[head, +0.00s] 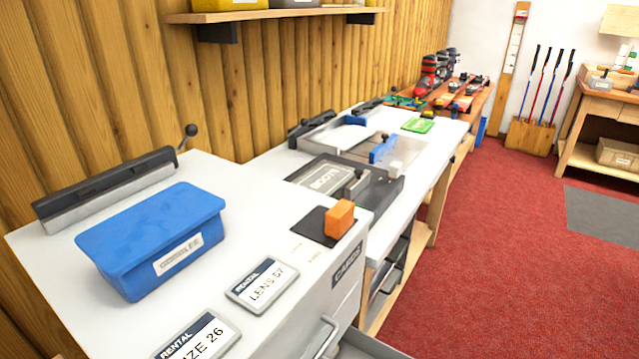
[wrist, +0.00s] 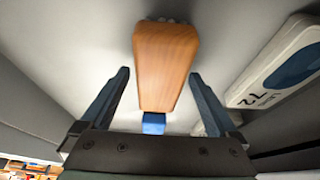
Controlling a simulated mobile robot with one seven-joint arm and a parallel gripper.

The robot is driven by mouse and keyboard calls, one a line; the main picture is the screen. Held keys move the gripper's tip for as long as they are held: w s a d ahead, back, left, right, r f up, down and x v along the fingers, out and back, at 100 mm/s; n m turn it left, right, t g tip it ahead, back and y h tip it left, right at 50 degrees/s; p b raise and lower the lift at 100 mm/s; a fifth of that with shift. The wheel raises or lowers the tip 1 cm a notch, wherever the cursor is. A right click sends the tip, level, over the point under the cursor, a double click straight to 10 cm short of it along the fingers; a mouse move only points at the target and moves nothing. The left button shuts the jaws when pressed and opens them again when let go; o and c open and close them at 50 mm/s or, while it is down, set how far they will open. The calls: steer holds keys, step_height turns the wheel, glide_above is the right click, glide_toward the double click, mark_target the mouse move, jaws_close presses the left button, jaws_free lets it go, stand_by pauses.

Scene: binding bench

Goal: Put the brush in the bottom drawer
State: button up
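The brush (wrist: 165,60), a wooden piece with a blue part at its near end and small grey tufts at its far edge, shows in the wrist view. It lies on a pale surface between grey walls that look like the inside of a drawer. My gripper (wrist: 159,73) is open, with one finger on each side of the brush and a visible gap on both sides. A drawer (head: 370,346) stands pulled out at the bottom edge of the head view, mostly cut off. My gripper is not in the head view.
In the wrist view, a white item with a blue patch (wrist: 290,72) lies right of the brush, near my right finger. On the cabinet top (head: 215,165) are a blue bin (head: 150,235), an orange block (head: 339,218) and label plates (head: 262,284). Red floor (head: 480,260) is open to the right.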

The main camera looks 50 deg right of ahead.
steer(key=shift+r, duration=0.15)
steer(key=p+v, duration=0.3)
steer(key=v, duration=0.9)
steer(key=shift+p, duration=0.4)
